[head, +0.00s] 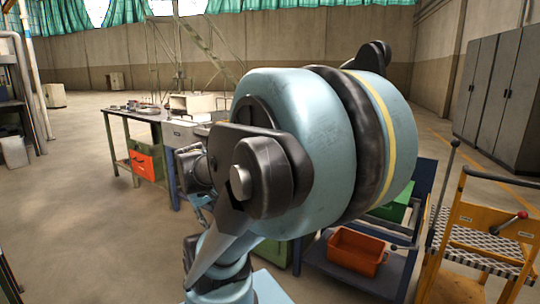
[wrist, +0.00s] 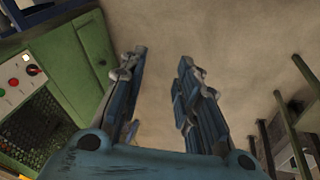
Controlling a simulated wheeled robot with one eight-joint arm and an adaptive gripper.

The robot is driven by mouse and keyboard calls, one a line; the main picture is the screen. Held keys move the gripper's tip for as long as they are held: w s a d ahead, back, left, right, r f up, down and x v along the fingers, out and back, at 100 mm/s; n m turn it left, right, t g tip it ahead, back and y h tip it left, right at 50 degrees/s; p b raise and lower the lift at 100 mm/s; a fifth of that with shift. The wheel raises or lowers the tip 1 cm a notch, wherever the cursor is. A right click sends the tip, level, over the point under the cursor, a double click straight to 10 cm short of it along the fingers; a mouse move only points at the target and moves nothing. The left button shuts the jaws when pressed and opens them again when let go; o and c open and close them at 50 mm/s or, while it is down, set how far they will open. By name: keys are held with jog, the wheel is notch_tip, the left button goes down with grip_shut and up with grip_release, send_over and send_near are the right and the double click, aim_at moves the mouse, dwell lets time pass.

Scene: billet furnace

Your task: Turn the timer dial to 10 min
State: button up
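My gripper (wrist: 162,58) is open and empty in the wrist view. Its two fingers stand apart, with bare floor showing between them. At the left edge of the wrist view, a pale control panel (wrist: 14,74) carries small red, green and white buttons or lamps. It is well to the left of the fingers, and apart from them. A small beige box-shaped unit (head: 193,103) stands on the workbench in the head view. My own arm covers the middle of the head view and hides what lies behind it.
A green cabinet (wrist: 65,65) is at the wrist view's left. At the right are an orange bin (head: 356,250), a yellow-orange cart (head: 480,236) and grey lockers (head: 500,92).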

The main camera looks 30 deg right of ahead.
jog(key=w+d+r+n+t+h, duration=0.1)
jog(key=w+d+r+n+h, duration=0.2)
jog(key=w+d, duration=0.65)
jog(key=w+d+r+n+t+h, duration=0.1)
jog(key=w+d+r+h, duration=0.3)
jog(key=w+d, duration=0.55)
jog(key=w+d+n+h, duration=0.2)
jog(key=w+d, duration=0.3)
jog(key=d, duration=0.4)
jog(key=w+d+f+n+t+h, duration=0.1)
jog(key=w+d+h, duration=0.1)
jog(key=w+d, duration=0.4)
jog(key=w+d+f+n+h, duration=0.1)
jog(key=w+d, duration=0.5)
jog(key=d, duration=0.6)
jog(key=shift+d+n+t+h, duration=0.4)
jog(key=shift+n+h, duration=0.4)
jog(key=shift+h, duration=0.3)
jog(key=shift+f, duration=0.1)
grip_shut()
jog(key=shift+s+a, duration=0.1)
